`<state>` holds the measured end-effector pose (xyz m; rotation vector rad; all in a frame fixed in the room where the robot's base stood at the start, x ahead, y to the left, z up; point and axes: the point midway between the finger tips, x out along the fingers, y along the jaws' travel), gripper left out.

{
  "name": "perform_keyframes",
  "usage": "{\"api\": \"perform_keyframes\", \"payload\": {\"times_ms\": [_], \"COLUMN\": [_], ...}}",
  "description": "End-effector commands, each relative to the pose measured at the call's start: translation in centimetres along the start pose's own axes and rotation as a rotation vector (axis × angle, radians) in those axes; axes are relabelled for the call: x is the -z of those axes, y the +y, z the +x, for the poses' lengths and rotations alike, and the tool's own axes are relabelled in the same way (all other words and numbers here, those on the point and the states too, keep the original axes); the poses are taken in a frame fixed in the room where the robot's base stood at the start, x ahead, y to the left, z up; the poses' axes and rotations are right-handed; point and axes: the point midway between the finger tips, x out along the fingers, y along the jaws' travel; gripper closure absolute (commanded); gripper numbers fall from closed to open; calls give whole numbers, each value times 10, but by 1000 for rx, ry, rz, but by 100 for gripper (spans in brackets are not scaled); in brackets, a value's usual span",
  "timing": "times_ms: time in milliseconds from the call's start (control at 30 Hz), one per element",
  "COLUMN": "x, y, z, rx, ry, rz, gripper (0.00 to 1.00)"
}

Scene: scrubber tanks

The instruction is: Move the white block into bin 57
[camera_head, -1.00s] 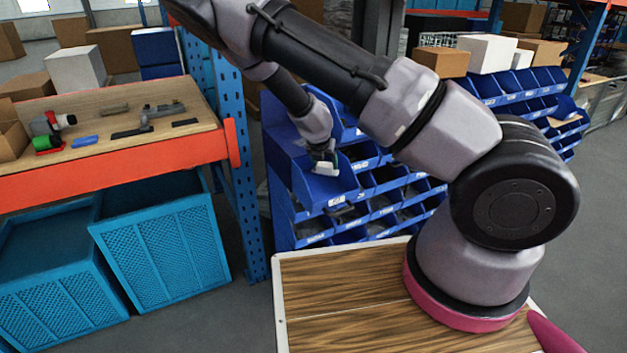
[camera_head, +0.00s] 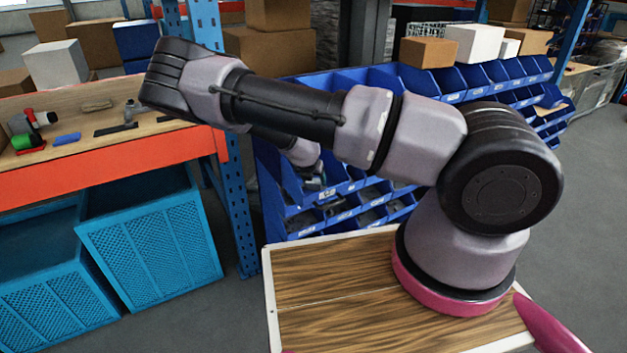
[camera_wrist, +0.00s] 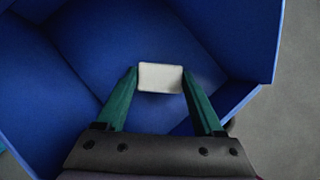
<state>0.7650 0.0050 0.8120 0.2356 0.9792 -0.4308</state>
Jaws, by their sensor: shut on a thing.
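The white block (camera_wrist: 160,77) shows in the wrist view between the two green fingertips of my gripper (camera_wrist: 160,82), which is shut on it. Block and fingertips are over the inside of a blue bin (camera_wrist: 120,40), whose walls surround them in that view. I cannot tell whether the block touches the bin floor. In the head view my gripper (camera_head: 314,183) is small and partly dark at the left part of the blue bin rack (camera_head: 285,228). My arm covers much of the rack there. The number 57 cannot be read on any bin.
A workbench (camera_head: 70,180) with tools stands at the left, with blue crates (camera_head: 150,235) below it. A blue rack post (camera_head: 235,200) stands between bench and bins. Boxes (camera_head: 470,42) sit behind the bin rack. Grey floor is open at the right.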

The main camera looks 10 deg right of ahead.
Motion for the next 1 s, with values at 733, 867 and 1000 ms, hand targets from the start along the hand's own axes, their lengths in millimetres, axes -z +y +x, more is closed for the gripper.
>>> {"api": "perform_keyframes", "payload": {"times_ms": [733,867,1000], "x": [0,0,1], "y": [1,2,2], "z": [-31,-60,-87], "rx": [-3,-4,-4], "ry": [2,2,2], "rz": [2,2,2], "gripper": [18,18,18]}}
